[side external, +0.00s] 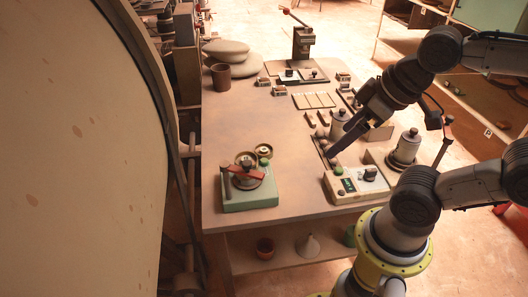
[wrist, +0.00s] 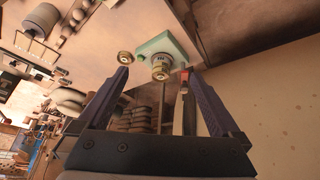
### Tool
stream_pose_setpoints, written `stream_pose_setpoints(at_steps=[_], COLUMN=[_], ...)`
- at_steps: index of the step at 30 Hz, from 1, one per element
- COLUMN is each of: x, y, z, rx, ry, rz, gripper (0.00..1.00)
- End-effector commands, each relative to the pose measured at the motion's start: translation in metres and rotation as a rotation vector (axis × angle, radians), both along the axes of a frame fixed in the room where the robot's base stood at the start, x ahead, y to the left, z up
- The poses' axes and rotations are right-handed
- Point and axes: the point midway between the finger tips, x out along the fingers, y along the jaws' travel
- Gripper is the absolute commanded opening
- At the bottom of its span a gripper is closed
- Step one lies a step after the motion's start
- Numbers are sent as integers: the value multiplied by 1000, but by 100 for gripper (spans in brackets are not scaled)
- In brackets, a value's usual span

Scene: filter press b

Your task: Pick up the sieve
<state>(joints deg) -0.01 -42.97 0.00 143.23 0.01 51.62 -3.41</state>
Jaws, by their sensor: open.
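A small round brass dish that looks like the sieve (side external: 263,150) lies on the table just behind the filter press. It also shows in the wrist view (wrist: 124,57), near the tip of the left finger. The filter press (side external: 248,194) has a pale green base, a round brass cup on top and a red lever. My gripper (side external: 330,155) is open and empty, above the table to the right of the sieve and apart from it. In the wrist view its two fingers (wrist: 156,73) are spread wide, with the press seen between and beyond them.
A control box (side external: 356,185) and grey canisters (side external: 404,147) stand at the table's right side. Stacked sacks (side external: 228,57), a brown cup (side external: 221,76) and a small stand (side external: 303,42) are at the back. The table's left middle (side external: 225,120) is clear.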

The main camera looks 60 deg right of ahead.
Motion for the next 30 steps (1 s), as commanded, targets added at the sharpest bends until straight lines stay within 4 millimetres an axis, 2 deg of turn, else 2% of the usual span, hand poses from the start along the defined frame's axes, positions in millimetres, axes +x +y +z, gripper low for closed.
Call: stream_pose_setpoints(at_steps=[2, 4, 8, 12, 17, 20, 23, 27, 30], x=[0, 5, 28, 71, 136, 176, 213, 256, 277], y=[0, 0, -1, -8, -24, -38, -54, -80, -99], z=[1, 12, 37, 57, 61, 51, 32, -10, -45], rx=[-45, -105, -236, -371, -490, -526, -539, -514, -469], ry=[1, -21, -32, 7, 88, 142, 194, 264, 311], rz=[85, 190, 418, 667, 944, 1086, 1205, 1324, 1355], gripper=[100, 100, 100, 100, 100, 100, 100, 100, 100])
